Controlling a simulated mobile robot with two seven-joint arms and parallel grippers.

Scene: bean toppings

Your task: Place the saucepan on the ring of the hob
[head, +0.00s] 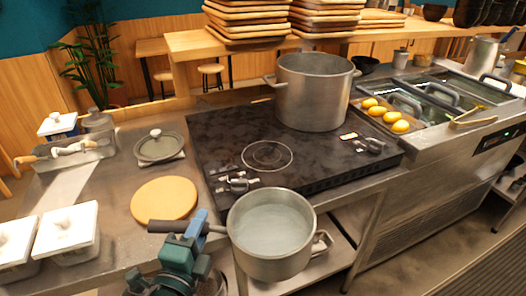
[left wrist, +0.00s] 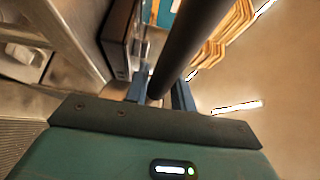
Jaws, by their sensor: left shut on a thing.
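The grey metal saucepan (head: 293,262) is near the front of the head view, in front of the hob's front edge and below its ring. It looks level, and its pale inside shows. My left gripper (head: 198,224) is shut on its dark handle, which points left. The handle also runs between the blue fingers in the left wrist view (left wrist: 190,45). The black hob (head: 225,135) has a thin pale ring (head: 267,156) on its near left part, with nothing on it. My right gripper is not in view.
A large stockpot (head: 310,95) stands at the back of the hob. A round wooden board (head: 164,199), a lidded pot (head: 159,147) and white-lidded containers (head: 66,230) are on the left counter. Yellow items (head: 400,126) lie right of the hob.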

